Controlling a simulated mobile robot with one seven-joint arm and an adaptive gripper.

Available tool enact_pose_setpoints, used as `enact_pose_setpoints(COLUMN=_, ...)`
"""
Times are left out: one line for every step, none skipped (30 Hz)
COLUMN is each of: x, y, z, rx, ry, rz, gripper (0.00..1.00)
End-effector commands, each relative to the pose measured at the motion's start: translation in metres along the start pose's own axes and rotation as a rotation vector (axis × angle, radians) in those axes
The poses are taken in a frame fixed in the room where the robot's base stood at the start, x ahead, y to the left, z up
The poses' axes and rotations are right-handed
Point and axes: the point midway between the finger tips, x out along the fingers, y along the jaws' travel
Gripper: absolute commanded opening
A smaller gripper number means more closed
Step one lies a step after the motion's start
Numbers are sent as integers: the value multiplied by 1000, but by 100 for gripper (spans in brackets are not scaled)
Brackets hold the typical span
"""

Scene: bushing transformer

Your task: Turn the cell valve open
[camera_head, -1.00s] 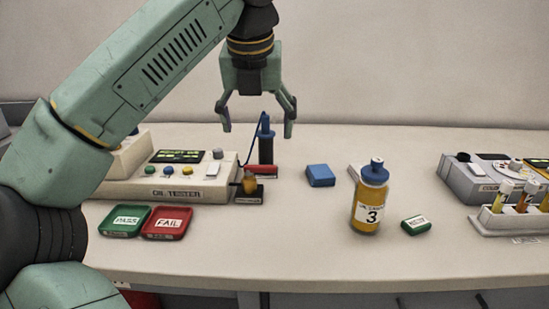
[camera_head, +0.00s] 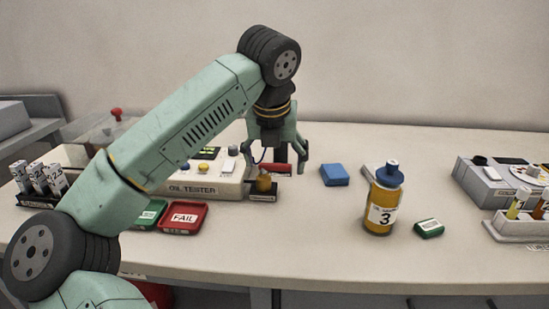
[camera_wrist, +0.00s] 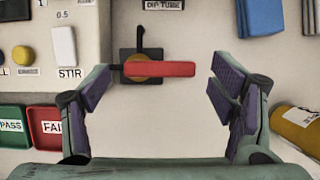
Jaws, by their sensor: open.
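The cell valve's red lever (camera_wrist: 160,69) lies sideways in the wrist view, over a dark square base plate (camera_wrist: 128,62) with a thin black stem pointing up the picture. In the head view the red lever (camera_head: 278,169) is partly hidden behind my gripper, beside the amber cell (camera_head: 263,182) at the oil tester's (camera_head: 205,190) right edge. My gripper (camera_wrist: 162,80) is open and empty, pointing down. Its fingers stand on either side of the lever, the left one near the plate. In the head view my gripper (camera_head: 278,160) is low over the lever; contact cannot be told.
A blue block (camera_head: 334,175), the amber bottle marked 3 (camera_head: 383,205) and a green block (camera_head: 429,228) stand to the right. The green PASS tray (camera_head: 150,214) and red FAIL tray (camera_head: 183,217) lie front left.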

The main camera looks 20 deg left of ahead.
Motion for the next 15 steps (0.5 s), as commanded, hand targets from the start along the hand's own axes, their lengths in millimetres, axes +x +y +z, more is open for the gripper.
enact_pose_setpoints(x=0, y=0, z=0, rx=0, ry=0, rz=0, gripper=78)
enact_pose_setpoints(x=0, y=0, z=0, rx=0, ry=0, rz=0, gripper=77)
enact_pose_setpoints(x=0, y=0, z=0, rx=0, ry=0, rz=0, gripper=74)
enact_pose_setpoints(x=0, y=0, z=0, rx=0, ry=0, rz=0, gripper=72)
enact_pose_setpoints(x=0, y=0, z=0, rx=0, ry=0, rz=0, gripper=70)
enact_pose_setpoints(x=0, y=0, z=0, rx=0, ry=0, rz=0, gripper=68)
enact_pose_setpoints(x=0, y=0, z=0, rx=0, ry=0, rz=0, gripper=66)
enact_pose_setpoints(x=0, y=0, z=0, rx=0, ry=0, rz=0, gripper=64)
enact_pose_setpoints(x=0, y=0, z=0, rx=0, ry=0, rz=0, gripper=61)
enact_pose_setpoints(x=0, y=0, z=0, rx=0, ry=0, rz=0, gripper=59)
enact_pose_setpoints(x=0, y=0, z=0, rx=0, ry=0, rz=0, gripper=57)
enact_pose_setpoints(x=0, y=0, z=0, rx=0, ry=0, rz=0, gripper=54)
enact_pose_setpoints(x=0, y=0, z=0, rx=0, ry=0, rz=0, gripper=52)
enact_pose_setpoints(x=0, y=0, z=0, rx=0, ry=0, rz=0, gripper=50)
enact_pose_setpoints(x=0, y=0, z=0, rx=0, ry=0, rz=0, gripper=48)
